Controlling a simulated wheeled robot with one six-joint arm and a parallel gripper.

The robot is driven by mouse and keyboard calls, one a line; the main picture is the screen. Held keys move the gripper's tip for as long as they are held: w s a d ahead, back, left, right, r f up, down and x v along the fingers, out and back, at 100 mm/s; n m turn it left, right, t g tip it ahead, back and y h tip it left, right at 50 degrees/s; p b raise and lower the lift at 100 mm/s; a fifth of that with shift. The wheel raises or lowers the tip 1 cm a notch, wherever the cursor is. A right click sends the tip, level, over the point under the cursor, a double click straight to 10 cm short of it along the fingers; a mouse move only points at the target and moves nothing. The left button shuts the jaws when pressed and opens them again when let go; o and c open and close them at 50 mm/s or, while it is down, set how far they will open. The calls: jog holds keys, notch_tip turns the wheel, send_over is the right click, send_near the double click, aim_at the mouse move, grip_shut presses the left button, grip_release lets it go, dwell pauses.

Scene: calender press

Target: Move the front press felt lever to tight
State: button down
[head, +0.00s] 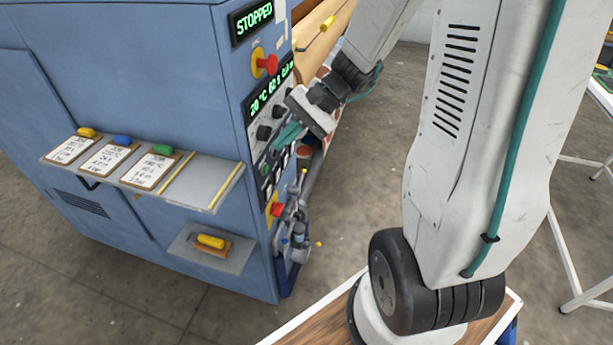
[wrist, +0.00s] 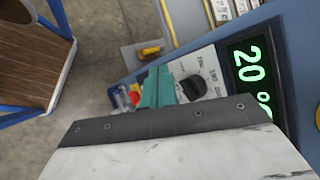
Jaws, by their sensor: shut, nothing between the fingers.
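My gripper (head: 287,138) is shut and empty, its teal fingers at the control panel on the press's narrow blue side. In the wrist view the teal fingers (wrist: 157,88) are together beside a black knob (wrist: 193,87) on a light dial plate; I cannot tell whether they touch it. A lever with a yellow grip (head: 327,24) sticks out at the upper side of the press. Small yellow-tipped handles (head: 303,172) show lower, near pipework. I cannot tell which of these is the front press felt lever, and no tight marking is readable.
A green display reads STOPPED (head: 253,20) above a red stop button (head: 266,64). A green temperature display (wrist: 251,68) lies near the fingers. A grey shelf (head: 205,183) with clipboards juts from the press front. A white-framed table (head: 574,255) stands right; grey floor is open between.

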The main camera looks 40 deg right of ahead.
jog(key=w+d+f+m+t, duration=0.3)
jog(key=d+f+m, duration=0.1)
jog(key=d+f, duration=0.25)
jog(key=w+d+f+m+t, duration=0.3)
jog(key=d+f+m, duration=0.2)
jog(key=d+f, duration=0.15)
jog(key=s+d+f+m+t+h, duration=0.2)
jog(key=d+f+m+h, duration=0.45)
jog(key=f, duration=0.85)
jog(key=w+a+f+y, duration=0.1)
jog(key=w+a+f, duration=0.1)
jog(key=w+f, duration=0.4)
jog(key=w, duration=0.5)
jog(key=shift+f+y, duration=0.35)
jog(key=shift+f, duration=0.05)
jog(key=shift+m, duration=0.25)
